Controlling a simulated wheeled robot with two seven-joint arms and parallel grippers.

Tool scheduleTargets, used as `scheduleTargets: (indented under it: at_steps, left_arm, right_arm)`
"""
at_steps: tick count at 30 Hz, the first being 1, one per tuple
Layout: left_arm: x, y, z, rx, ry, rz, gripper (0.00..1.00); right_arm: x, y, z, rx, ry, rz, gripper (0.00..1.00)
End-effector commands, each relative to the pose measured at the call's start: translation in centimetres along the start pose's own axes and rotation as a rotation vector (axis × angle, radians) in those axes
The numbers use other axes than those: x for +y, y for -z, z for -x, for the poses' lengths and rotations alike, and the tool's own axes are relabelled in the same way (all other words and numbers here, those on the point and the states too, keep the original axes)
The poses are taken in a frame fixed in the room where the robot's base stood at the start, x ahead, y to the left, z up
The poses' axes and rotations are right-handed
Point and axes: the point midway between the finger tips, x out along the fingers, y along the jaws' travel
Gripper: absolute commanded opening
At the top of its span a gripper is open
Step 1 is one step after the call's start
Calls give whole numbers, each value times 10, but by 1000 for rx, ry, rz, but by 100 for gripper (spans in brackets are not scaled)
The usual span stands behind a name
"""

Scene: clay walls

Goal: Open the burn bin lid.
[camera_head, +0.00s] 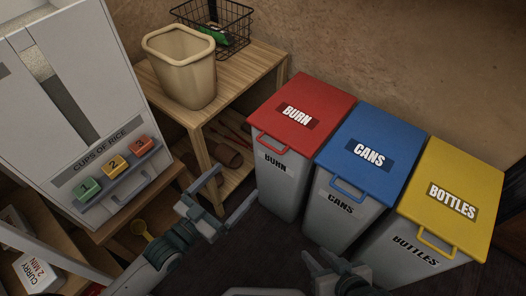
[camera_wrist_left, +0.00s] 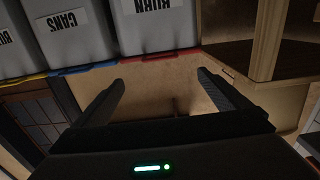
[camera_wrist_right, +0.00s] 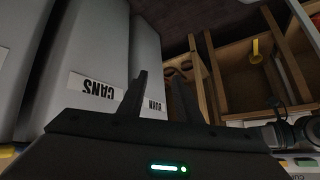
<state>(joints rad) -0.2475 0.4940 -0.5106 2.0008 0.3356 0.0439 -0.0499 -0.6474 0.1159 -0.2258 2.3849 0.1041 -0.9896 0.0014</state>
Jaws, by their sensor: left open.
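The burn bin (camera_head: 275,185) is a grey bin with a shut red lid (camera_head: 310,97) marked BURN, left of the other bins in the head view. A red handle (camera_head: 272,143) sticks out from the lid's front edge. My left gripper (camera_head: 226,193) is open and empty, in front of and left of the burn bin, apart from the handle. The burn bin also shows upside down in the left wrist view (camera_wrist_left: 155,25), beyond the left fingers (camera_wrist_left: 160,82). My right gripper (camera_head: 322,260) is low before the cans bin, its fingers (camera_wrist_right: 157,78) apart with nothing between them.
A blue-lidded cans bin (camera_head: 368,125) and a yellow-lidded bottles bin (camera_head: 450,170) stand right of the burn bin. A wooden shelf table (camera_head: 255,62) with a beige tub (camera_head: 180,75) and wire basket (camera_head: 235,20) stands left. A cups of rice dispenser (camera_head: 75,90) is further left.

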Motion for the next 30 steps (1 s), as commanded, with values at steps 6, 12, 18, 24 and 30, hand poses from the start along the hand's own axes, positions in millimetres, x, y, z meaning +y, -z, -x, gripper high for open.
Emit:
scheduleTargets:
  at_steps: [6,12,18,24,30]
  left_arm:
    - [0,0,-40,2,1,-1,95]
    - [0,0,-77,2,0,0,95]
    - [0,0,-110,1,0,0,95]
    - [0,-1,-132,0,0,0,95]
    - [0,-1,-140,-2,0,-1,95]
  right_arm:
    - [-2,1,-2,15,6,-2,31]
    - [-7,9,-3,58,15,1,31]
    - [-10,21,-3,123,19,14,31]
    - [-11,30,-4,166,21,19,31]
    - [-12,33,-4,184,21,20,31]
